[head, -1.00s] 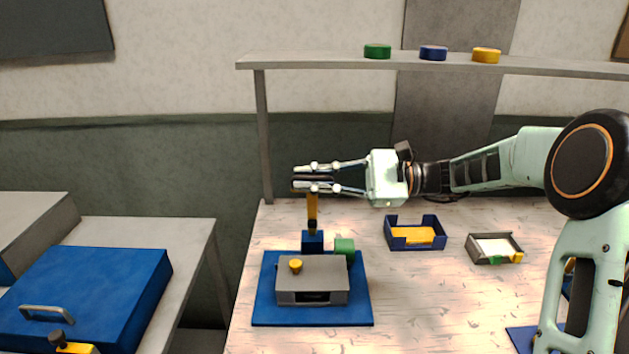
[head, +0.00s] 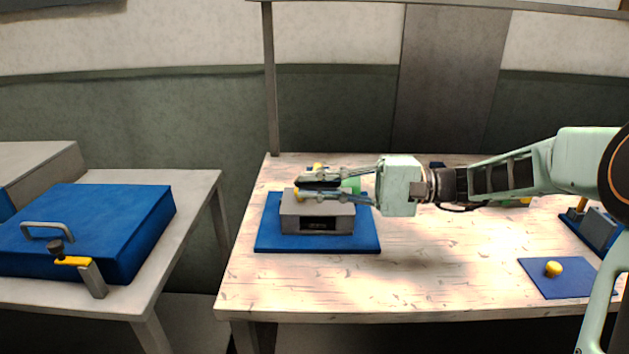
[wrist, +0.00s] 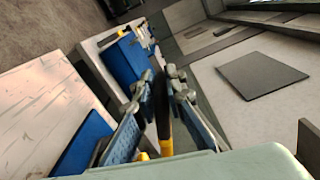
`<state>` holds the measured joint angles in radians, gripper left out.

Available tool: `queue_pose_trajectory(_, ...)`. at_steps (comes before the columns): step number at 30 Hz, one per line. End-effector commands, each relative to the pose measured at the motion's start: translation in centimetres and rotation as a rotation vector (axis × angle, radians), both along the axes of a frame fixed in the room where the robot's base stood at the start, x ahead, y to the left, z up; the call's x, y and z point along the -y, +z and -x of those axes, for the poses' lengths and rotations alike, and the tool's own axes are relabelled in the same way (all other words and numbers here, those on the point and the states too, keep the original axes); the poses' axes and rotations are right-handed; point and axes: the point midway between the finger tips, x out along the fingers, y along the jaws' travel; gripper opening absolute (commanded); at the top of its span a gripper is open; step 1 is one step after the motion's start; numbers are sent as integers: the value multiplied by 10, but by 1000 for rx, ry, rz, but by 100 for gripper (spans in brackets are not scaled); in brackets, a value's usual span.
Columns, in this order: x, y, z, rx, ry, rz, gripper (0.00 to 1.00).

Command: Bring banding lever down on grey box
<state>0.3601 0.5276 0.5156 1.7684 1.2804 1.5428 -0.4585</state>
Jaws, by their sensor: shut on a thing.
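The grey box (head: 340,218), with a dark slot in its front, sits on a blue base plate (head: 362,243) on the table. The banding lever, black and yellow, shows between the fingers in the wrist view (wrist: 162,108). My gripper (head: 303,189) is shut on the lever's black grip (head: 318,183), low over the top of the grey box. The fingers hide most of the lever and the box's top, so I cannot tell whether the lever touches the box. A yellow knob (head: 297,195) shows at the box's top left.
A green cylinder (head: 352,184) stands behind the box, partly hidden by my gripper. At the right are a blue plate (head: 575,287) with a yellow knob and another blue fixture (head: 600,228). A blue case (head: 90,225) lies on the left table. The front of the table is clear.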

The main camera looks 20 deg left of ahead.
Motion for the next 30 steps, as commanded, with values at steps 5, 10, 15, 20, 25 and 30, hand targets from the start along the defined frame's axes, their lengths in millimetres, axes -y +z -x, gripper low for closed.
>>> queue_pose_trajectory(5,3,-40,9,121,-1,-33,0)
queue_pose_trajectory(10,4,-65,13,217,-1,-58,0)
queue_pose_trajectory(15,4,-83,15,242,-1,-64,0)
queue_pose_trajectory(20,4,-94,16,241,-1,-64,0)
queue_pose_trajectory(25,4,-99,15,240,-2,-63,0)
queue_pose_trajectory(30,4,-101,15,239,-2,-61,0)
